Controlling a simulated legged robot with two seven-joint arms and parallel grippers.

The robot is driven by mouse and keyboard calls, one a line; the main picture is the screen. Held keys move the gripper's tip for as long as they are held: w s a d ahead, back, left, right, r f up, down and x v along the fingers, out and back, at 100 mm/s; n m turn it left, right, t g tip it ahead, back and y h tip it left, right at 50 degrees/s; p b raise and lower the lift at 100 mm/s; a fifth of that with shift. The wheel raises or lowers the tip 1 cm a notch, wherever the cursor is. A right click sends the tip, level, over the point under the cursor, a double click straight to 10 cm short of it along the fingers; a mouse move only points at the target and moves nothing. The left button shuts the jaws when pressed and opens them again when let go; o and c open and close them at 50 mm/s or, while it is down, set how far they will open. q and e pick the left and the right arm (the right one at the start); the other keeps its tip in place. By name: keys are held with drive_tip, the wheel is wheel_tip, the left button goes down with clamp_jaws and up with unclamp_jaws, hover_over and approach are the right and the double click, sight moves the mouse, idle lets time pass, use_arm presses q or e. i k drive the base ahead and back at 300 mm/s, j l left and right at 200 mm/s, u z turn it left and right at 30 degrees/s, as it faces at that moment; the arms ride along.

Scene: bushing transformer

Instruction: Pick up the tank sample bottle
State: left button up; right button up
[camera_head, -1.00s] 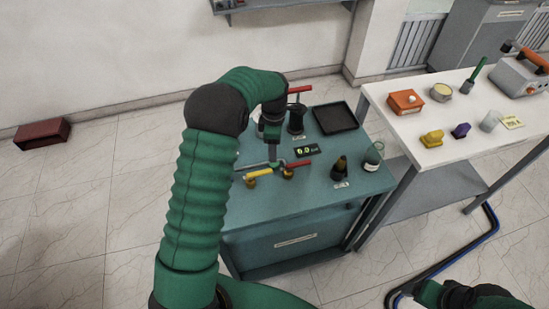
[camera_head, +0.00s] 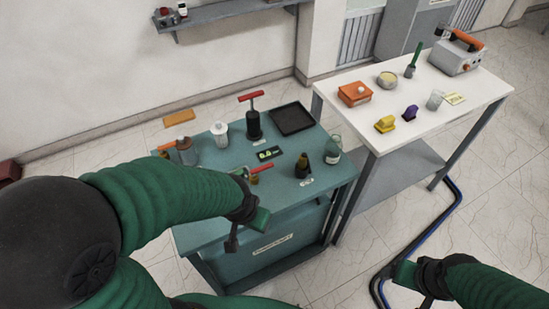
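A dark brown bottle (camera_head: 302,165) stands upright on the right part of the teal cabinet top (camera_head: 210,231), with a small white label in front of it. A clear glass bottle (camera_head: 332,151) stands just to its right; I cannot tell from the labels which is the tank sample bottle. My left gripper (camera_head: 232,242) hangs in front of the cabinet, left of and nearer than both bottles, apart from them. My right gripper (camera_head: 388,287) is low at the bottom right, over the floor by the hoses. Neither gripper visibly holds anything; their finger gaps are unclear.
A red-handled pump (camera_head: 254,124), a white-capped jar (camera_head: 219,134), a black tray (camera_head: 291,118) and a small display (camera_head: 269,153) stand on the cabinet. Red-handled valve parts (camera_head: 255,173) lie near my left arm. A white table (camera_head: 425,104) with several items stands at right.

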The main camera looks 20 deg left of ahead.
sight(334, 149)
drive_tip(key=i+l, duration=0.3)
drive_tip(key=i+l+u, duration=0.2)
drive_tip(key=u, duration=0.25)
drive_tip(key=i+l+u, duration=0.2)
drive_tip(key=l+u, duration=0.25)
drive_tip(key=i+l+u, duration=0.1)
drive_tip(key=l+u, duration=0.2)
drive_tip(key=u, duration=0.15)
